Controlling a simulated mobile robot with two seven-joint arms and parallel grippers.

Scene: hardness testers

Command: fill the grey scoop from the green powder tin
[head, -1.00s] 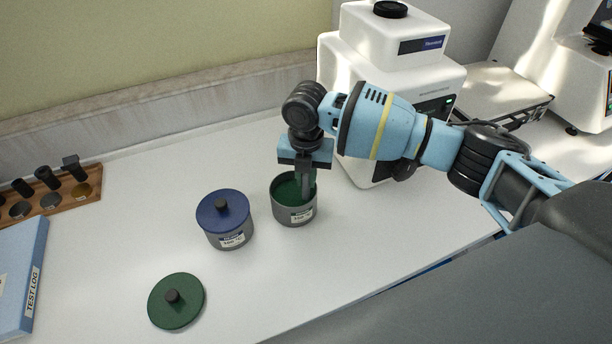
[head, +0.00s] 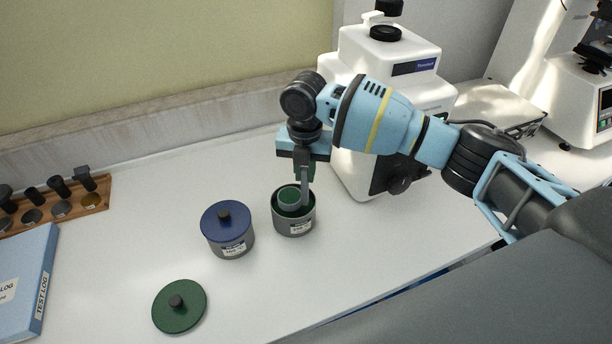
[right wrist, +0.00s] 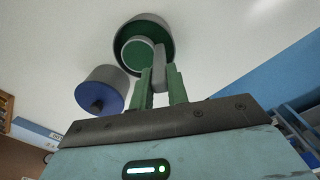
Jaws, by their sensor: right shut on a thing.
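The green powder tin (head: 295,227) is a grey open can on the white bench, with green inside. The grey scoop (head: 290,205) is at the tin's mouth, its round cup showing a green fill of powder. My right gripper (head: 303,172) points down above the tin, shut on the scoop's handle. In the right wrist view, the grey handle (right wrist: 160,69) stands between the green fingers, and the cup overlaps the tin's opening (right wrist: 121,38). I cannot tell whether the cup is fully clear of the rim. My left gripper is out of view.
A blue-lidded grey tin (head: 227,228) stands close left of the open tin. A green lid (head: 180,306) lies at front left. A white tester (head: 410,90) stands behind right. A blue test log (head: 25,280) and wooden rack (head: 95,200) are at left.

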